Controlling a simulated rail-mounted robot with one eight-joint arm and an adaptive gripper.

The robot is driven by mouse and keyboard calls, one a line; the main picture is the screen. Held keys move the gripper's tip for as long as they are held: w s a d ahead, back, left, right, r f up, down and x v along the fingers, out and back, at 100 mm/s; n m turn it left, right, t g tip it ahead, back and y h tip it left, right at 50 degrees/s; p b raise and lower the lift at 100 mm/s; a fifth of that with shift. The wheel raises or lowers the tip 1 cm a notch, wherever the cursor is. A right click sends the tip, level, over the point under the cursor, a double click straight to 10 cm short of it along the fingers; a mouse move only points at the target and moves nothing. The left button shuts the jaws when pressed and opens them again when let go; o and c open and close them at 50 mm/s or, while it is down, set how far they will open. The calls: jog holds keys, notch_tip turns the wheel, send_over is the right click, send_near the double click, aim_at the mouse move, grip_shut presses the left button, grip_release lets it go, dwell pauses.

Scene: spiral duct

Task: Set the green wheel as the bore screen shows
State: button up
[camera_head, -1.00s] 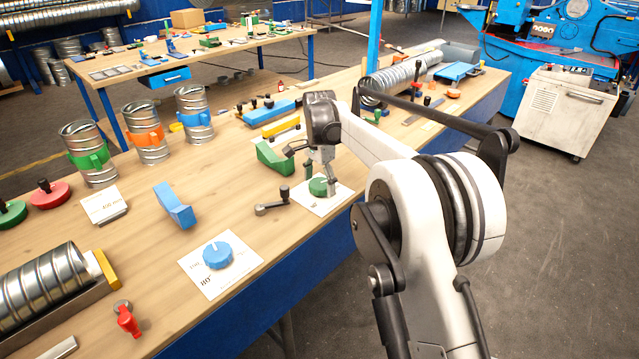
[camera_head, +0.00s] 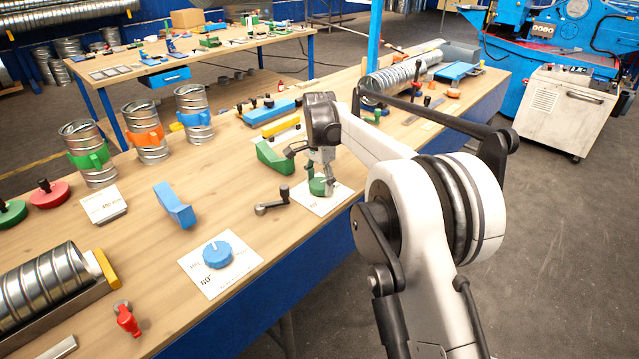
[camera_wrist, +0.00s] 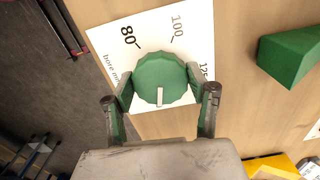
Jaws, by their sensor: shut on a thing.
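The green wheel (camera_wrist: 157,72) is a faceted knob on a white card (camera_wrist: 110,45) printed with 80, 100 and a partly covered 125. Its white mark (camera_wrist: 160,96) points to the bottom of the wrist view, away from 80 and 100. My gripper (camera_wrist: 160,108) is shut on the wheel, one finger on either side. In the head view, my gripper (camera_head: 322,185) comes down on the wheel (camera_head: 317,187) from above, partly hiding it. A small slanted sign (camera_head: 105,204) at the left bears a number ending in mm, too blurred to read surely; I cannot tell if it is the bore screen.
A grey crank handle (camera_head: 272,203) lies left of the wheel's card. A green block (camera_head: 273,158) stands close behind. A blue wheel (camera_head: 217,254) on its own card and a blue bracket (camera_head: 175,205) are further left. The table's front edge is close to the card.

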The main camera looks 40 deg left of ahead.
aim_at(321, 183)
jog(key=n+b, duration=0.1)
jog(key=n, duration=0.3)
jog(key=n+b, duration=0.1)
jog(key=n, duration=0.3)
jog(key=shift+d+n, duration=0.1)
jog(key=shift+n, duration=0.3)
jog(key=n+b, duration=0.1)
jog(key=n, duration=0.3)
jog(key=shift+w+n, duration=0.1)
jog(key=shift+n, duration=0.2)
jog(key=n, duration=0.4)
jog(key=shift+n, duration=0.3)
jog(key=o, duration=1.2)
jog(key=shift+c, duration=0.2)
notch_tip(321, 183, up, 12)
